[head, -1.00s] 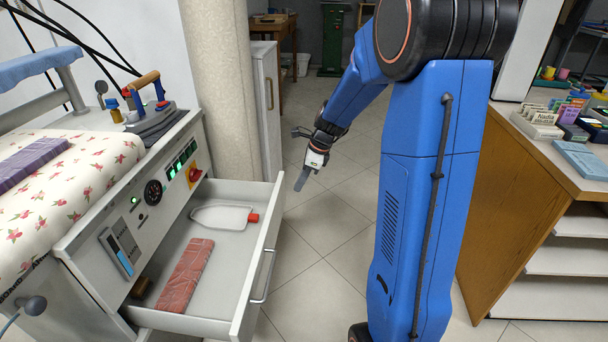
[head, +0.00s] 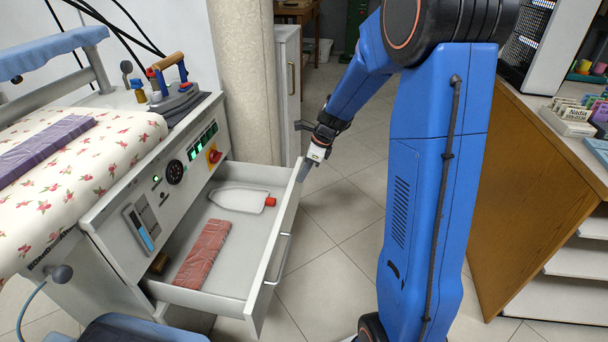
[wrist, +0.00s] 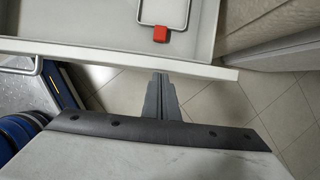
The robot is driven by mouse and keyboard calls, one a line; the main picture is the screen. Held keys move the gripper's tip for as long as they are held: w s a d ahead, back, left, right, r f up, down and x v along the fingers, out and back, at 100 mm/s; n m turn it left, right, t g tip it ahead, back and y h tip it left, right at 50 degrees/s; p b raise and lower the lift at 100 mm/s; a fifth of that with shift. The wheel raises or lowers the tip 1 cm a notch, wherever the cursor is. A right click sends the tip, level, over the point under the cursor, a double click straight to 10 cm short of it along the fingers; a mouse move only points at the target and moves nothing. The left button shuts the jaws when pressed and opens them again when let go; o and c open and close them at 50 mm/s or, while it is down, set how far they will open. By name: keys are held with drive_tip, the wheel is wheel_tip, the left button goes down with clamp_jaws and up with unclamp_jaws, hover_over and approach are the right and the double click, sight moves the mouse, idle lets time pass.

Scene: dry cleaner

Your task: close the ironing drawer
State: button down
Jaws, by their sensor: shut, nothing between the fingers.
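The ironing drawer (head: 259,281) stands pulled out from the grey front of the ironing table. My gripper (head: 303,172) is shut and empty, by the far end of the drawer's front panel. In the wrist view the shut fingers (wrist: 160,80) point at the drawer's front panel (wrist: 100,51), with the red cap just beyond. I cannot tell whether the fingertips touch it. The drawer's bar handle (head: 279,258) is on the front, nearer the camera.
The ironing table carries an iron (head: 174,90) and a flowered cover (head: 90,150) with a purple folded cloth. A pale column (head: 243,80) and a white cabinet (head: 288,95) stand behind the drawer. A wooden counter (head: 530,185) is at right. The tiled floor between is clear.

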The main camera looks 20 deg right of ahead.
drive_tip(key=w+a, duration=0.7)
drive_tip(key=a, duration=0.3)
drive_tip(key=w+a, duration=0.7)
drive_tip(key=a, duration=0.4)
drive_tip(key=shift+w+a, duration=0.15)
drive_tip(key=shift+a, duration=0.1)
drive_tip(key=shift+d, duration=0.1)
